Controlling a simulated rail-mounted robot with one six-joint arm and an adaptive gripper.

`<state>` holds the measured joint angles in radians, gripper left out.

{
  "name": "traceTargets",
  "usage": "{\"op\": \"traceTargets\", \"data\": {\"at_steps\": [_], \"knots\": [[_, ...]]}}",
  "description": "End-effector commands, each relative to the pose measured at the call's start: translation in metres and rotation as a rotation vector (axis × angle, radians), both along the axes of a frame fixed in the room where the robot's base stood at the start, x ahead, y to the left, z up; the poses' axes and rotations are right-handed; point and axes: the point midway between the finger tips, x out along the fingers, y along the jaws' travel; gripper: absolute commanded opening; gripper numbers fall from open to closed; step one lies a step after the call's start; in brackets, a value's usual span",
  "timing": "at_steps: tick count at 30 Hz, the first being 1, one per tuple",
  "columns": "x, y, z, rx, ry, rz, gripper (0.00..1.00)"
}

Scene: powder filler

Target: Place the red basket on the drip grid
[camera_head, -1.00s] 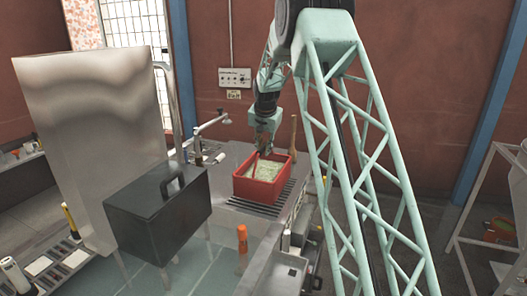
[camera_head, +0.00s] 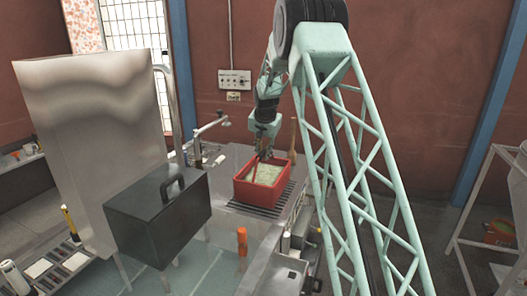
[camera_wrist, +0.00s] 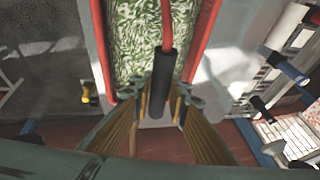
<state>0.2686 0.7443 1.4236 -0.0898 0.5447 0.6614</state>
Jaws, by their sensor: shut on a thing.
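The red basket (camera_head: 277,188) stands upright over the slatted drip grid (camera_head: 251,210) on the grey counter, filled with pale green, leaf-like contents. Whether its base touches the grid is hard to tell. My gripper (camera_head: 265,152) is at the basket's far side. In the wrist view my gripper (camera_wrist: 160,100) is shut on the basket's handle (camera_wrist: 165,75), which has a black grip and a red rod. The basket's red walls (camera_wrist: 202,45) and green contents also show there. The basket's underside is hidden.
A dark box with a handle (camera_head: 160,212) and a tall metal panel (camera_head: 92,135) stand left of the basket. An orange-capped item (camera_head: 242,240) is in front. A thin tap-like arm (camera_head: 212,124) stands behind left.

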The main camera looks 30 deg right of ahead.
Motion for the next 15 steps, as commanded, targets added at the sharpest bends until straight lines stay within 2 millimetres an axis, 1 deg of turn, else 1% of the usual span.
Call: {"op": "traceTargets", "data": {"at_steps": [6,15], "knots": [[0.001,0.0,-0.013,-0.001,-0.003,0.0,0.03],[0.001,0.0,-0.015,-0.002,-0.004,0.0,0.03]]}}
